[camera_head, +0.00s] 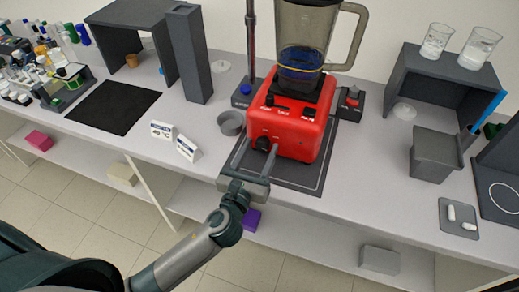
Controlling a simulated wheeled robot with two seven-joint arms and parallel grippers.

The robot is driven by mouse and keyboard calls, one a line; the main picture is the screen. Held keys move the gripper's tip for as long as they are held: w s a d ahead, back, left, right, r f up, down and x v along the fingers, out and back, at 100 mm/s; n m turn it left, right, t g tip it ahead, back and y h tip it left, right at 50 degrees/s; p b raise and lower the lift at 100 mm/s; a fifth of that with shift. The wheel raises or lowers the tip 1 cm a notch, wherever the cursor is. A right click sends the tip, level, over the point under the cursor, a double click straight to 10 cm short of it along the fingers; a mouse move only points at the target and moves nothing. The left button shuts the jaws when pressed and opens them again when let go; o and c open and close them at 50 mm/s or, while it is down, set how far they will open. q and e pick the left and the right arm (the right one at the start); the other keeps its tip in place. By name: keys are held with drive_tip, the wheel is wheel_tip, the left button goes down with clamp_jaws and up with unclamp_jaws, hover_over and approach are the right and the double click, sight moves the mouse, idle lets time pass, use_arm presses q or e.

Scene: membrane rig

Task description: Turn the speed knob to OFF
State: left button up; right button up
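The red blender base (297,125) stands on a dark outlined mat on the bench. Its black speed knob (263,143) is on the lower left of the front face, with small white markings around it. The markings are too small to read, so I cannot tell the knob's setting. My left gripper (269,156) reaches up from below, its finger end right at the knob. I cannot tell whether it touches the knob or whether its fingers are apart, as they overlap in this view. My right gripper is not in view.
A clear jug (304,35) with dark blue liquid sits on the base. A metal post (251,45) rises behind left. A grey bin (434,158) is at right. Bench between is clear.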

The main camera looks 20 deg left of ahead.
use_arm(q)
drive_tip(key=c, duration=1)
